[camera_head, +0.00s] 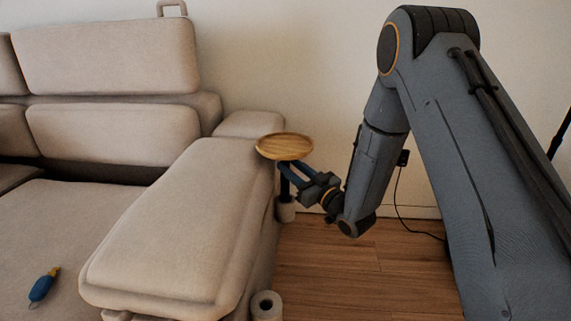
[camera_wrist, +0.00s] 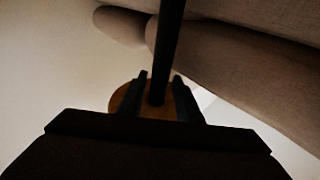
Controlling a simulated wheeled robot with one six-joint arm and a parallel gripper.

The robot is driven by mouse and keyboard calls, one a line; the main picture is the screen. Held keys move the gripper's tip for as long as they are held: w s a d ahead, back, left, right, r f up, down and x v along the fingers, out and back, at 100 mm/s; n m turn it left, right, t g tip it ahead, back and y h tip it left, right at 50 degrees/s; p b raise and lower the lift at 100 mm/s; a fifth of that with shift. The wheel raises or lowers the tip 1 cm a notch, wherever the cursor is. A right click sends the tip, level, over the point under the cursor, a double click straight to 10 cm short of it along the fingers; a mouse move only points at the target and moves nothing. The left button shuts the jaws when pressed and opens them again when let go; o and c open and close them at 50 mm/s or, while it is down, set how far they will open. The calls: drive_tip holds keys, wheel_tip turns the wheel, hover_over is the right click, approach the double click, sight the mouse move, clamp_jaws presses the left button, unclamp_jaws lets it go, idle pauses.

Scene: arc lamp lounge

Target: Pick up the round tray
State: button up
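The round tray (camera_head: 285,146) is a shallow light-wood disc, level, beside the sofa arm at the end of the chaise in the head view. A thin dark post (camera_head: 284,187) runs down below it to a pale base. In the wrist view the tray's brown underside (camera_wrist: 123,97) shows behind the dark fingers (camera_wrist: 160,95). The fingers are apart, with the post seen in the gap between them. Whether they touch the tray or post cannot be told.
The beige sofa (camera_head: 165,225) fills the left, close to my gripper. A blue bottle-like object (camera_head: 42,287) lies on its seat. A pale roll-shaped object (camera_head: 266,305) stands by its front. The wall is close behind. Wooden floor (camera_head: 335,275) is open at the right.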

drive_tip(key=shift+w+a, duration=0.15)
drive_tip(key=shift+c, duration=0.4)
clamp_jaws()
drive_tip(key=shift+r, duration=0.1)
drive_tip(key=shift+r, duration=0.1)
